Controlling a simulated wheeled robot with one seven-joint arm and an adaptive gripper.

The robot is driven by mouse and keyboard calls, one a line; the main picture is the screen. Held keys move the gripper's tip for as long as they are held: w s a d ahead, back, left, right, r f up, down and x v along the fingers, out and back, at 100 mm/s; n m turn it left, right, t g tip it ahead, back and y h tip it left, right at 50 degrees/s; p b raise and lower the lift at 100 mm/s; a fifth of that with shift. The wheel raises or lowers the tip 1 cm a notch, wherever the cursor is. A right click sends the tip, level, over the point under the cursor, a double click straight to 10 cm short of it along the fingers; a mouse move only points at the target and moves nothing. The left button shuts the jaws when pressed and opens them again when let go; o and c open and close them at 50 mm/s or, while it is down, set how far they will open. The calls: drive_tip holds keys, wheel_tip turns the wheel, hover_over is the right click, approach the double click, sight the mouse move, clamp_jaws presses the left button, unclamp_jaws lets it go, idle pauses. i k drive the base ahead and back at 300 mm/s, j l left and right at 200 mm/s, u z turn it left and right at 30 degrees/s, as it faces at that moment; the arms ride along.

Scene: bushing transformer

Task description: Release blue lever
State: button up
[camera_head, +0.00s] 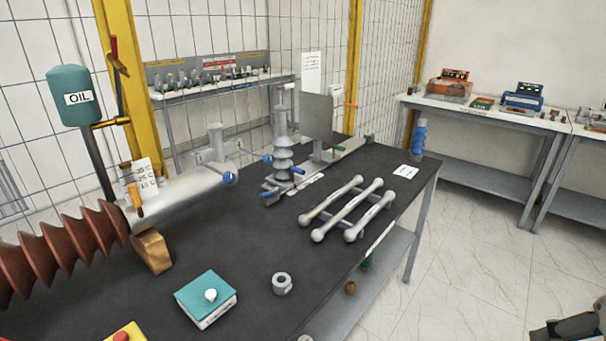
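Several small blue parts show near the back of the dark table. One blue knob or lever (231,178) is at the right end of the light grey cylinder (185,190). More blue handles (297,170) sit around the foot of the grey ribbed bushing (283,150). I cannot tell which of these is the blue lever the task names. A dark part, which looks like my gripper (560,331), is cut off at the bottom right corner, over the floor and far from the blue parts. Its fingers are not clear.
The dark table (235,235) carries a brown ribbed bushing (60,250), a teal box with a white knob (207,298), a grey ring (282,284) and a rack of rods (350,208). A teal oil tank (76,95) stands left. The floor (480,260) at right is clear.

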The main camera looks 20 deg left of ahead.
sight(278, 192)
drive_tip(key=u, duration=0.95)
drive_tip(key=i+l, duration=0.1)
drive_tip(key=i, duration=0.7)
drive_tip(key=l+u, duration=0.05)
